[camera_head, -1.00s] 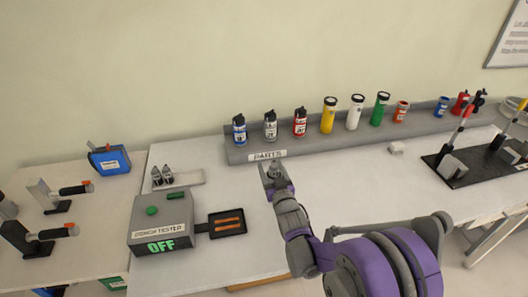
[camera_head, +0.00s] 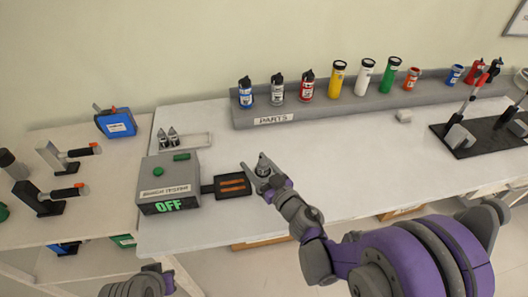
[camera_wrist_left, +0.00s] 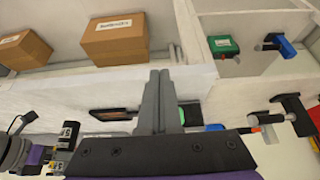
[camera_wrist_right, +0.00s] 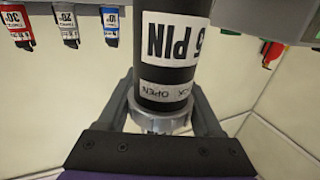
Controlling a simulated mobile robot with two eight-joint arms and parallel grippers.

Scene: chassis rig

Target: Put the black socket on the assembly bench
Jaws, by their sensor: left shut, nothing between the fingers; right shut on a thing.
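My right gripper (camera_head: 262,172) is shut on the black socket (camera_wrist_right: 172,60), a black cylinder with a "5 PIN" label and a grey ring at its base. In the right wrist view its fingers grip around the grey ring. In the head view the gripper and socket are above the white bench (camera_head: 330,140), just right of the tester's dark tray. The socket also shows in the left wrist view (camera_wrist_left: 68,133). My left gripper (camera_wrist_left: 160,100) is shut and empty; in the head view only part of its arm shows at the bottom edge.
A grey tester (camera_head: 168,184) reading "OFF" has a dark tray (camera_head: 233,187) with orange strips. A grey PARTS shelf (camera_head: 310,115) holds several coloured cylinders. A black mat (camera_head: 480,140) with clamps is at right. The bench middle is clear.

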